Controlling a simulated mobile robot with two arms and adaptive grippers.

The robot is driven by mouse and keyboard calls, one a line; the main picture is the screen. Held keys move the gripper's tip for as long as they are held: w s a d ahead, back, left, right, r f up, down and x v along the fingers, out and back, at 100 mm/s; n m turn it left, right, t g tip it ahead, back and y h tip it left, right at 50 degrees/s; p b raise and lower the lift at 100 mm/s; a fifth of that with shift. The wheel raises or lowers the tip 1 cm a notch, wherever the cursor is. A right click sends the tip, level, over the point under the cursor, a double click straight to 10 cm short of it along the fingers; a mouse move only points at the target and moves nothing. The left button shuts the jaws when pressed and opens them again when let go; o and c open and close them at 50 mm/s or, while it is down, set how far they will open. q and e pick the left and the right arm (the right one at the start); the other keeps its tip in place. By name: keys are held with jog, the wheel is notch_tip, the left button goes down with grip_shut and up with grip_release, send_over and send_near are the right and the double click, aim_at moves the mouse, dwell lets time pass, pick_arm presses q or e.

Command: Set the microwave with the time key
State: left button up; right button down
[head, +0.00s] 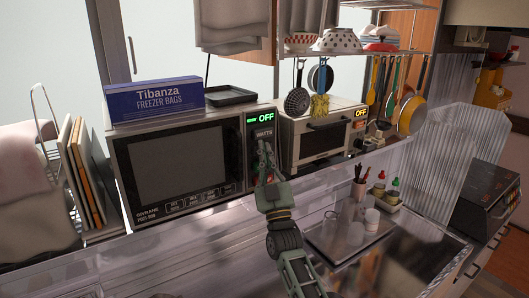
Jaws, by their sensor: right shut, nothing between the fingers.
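The microwave (173,160) stands on the counter left of the middle in the head view, its dark door closed. Its control panel is on the right side, with a green display reading OFF (265,117). A key marked WATTS (264,133) is just below the display. My right gripper (265,151) is shut and empty, with its fingertips in front of the panel below the WATTS key. I cannot tell whether they touch it. The gripper hides the lower panel, and I cannot make out a time key. My left gripper is not in view.
A blue freezer bags box (154,99) and a black tray (231,96) lie on the microwave. A toaster oven (322,136) stands close to its right, below hanging utensils. Upright boards (82,170) stand to its left. Cups and bottles sit on the right of the counter.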

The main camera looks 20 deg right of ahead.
jog(key=shift+w, duration=0.35)
jog(key=shift+s, duration=0.1)
dwell(0.5)
jog(key=shift+s+d+p, duration=0.1)
jog(key=shift+s+p, duration=0.5)
jog(key=shift+s, duration=0.6)
jog(key=s+p, duration=0.2)
jog(key=s, duration=0.1)
jog(key=s+p, duration=0.1)
jog(key=s, duration=0.1)
jog(key=shift+d, duration=0.4)
jog(key=shift+a, duration=0.1)
dwell(1.1)
